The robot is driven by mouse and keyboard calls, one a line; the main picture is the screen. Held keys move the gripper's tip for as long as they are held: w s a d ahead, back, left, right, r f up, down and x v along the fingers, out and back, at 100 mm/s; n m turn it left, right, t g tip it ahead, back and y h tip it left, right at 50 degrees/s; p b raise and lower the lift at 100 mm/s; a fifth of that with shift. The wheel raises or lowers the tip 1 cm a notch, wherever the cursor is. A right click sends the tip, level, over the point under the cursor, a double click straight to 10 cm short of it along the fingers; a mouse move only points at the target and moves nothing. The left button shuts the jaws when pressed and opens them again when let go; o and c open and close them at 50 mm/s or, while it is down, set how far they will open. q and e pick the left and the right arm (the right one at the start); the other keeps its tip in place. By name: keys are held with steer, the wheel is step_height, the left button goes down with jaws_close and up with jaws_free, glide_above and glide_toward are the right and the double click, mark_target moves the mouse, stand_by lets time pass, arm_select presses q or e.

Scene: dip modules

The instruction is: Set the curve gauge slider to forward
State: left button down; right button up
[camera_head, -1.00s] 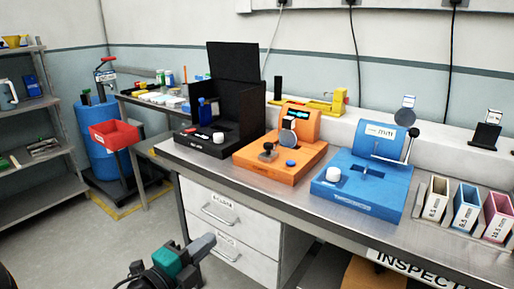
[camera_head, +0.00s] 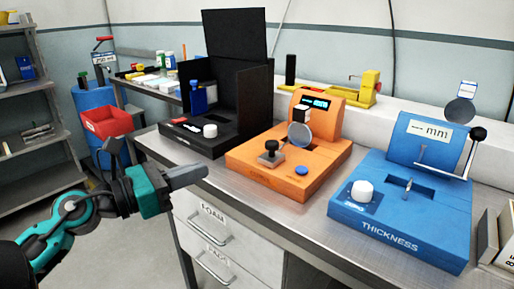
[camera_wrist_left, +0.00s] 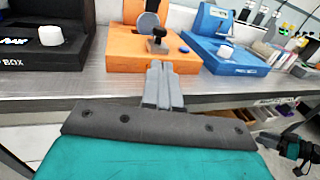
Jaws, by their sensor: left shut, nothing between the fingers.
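The orange device (camera_head: 288,160), which I take to be the curve gauge, stands mid-bench with a small lit display, a round grey disc, a blue button (camera_head: 301,170) and a dark-knobbed lever (camera_head: 271,154), probably its slider. In the left wrist view the orange device (camera_wrist_left: 130,48) and dark knob (camera_wrist_left: 158,36) lie beyond the fingertips. My left gripper (camera_head: 203,173) is shut and empty, in front of the bench edge, left of the orange device and apart from it. Its closed fingers show in the left wrist view (camera_wrist_left: 158,70). The slider's markings are too small to read.
A black box device (camera_head: 190,138) with a raised lid stands left of the orange one. A blue thickness gauge (camera_head: 402,215) stands on the right. The metal bench's front edge (camera_head: 262,228) has drawers below. A red bin (camera_head: 106,122) stands at the far left.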

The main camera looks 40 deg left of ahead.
steer(key=shift+s+f, duration=0.15)
steer(key=shift+s, duration=0.05)
arm_select(q)
steer(key=p, duration=0.3)
glide_toward(266, 147)
steer(key=shift+w+d+r, duration=0.15)
steer(key=shift+w+r, duration=0.2)
steer(key=shift+w, duration=0.25)
steer(key=p+x, duration=0.1)
steer(key=x, duration=0.3)
steer(key=shift+f+p, duration=0.1)
steer(key=shift+p, duration=0.25)
steer(key=shift+w+d, duration=0.2)
steer(key=shift+w, duration=0.35)
steer(key=shift+w+d+f, duration=0.1)
steer(key=shift+w+f, duration=0.05)
steer(key=shift+w, duration=0.05)
arm_select(e)
steer(key=r, duration=0.1)
steer(key=d+r, duration=0.1)
steer(key=shift+s+d+r+h, duration=0.15)
steer(key=shift+s+r+h, duration=0.15)
steer(key=shift+s, duration=0.1)
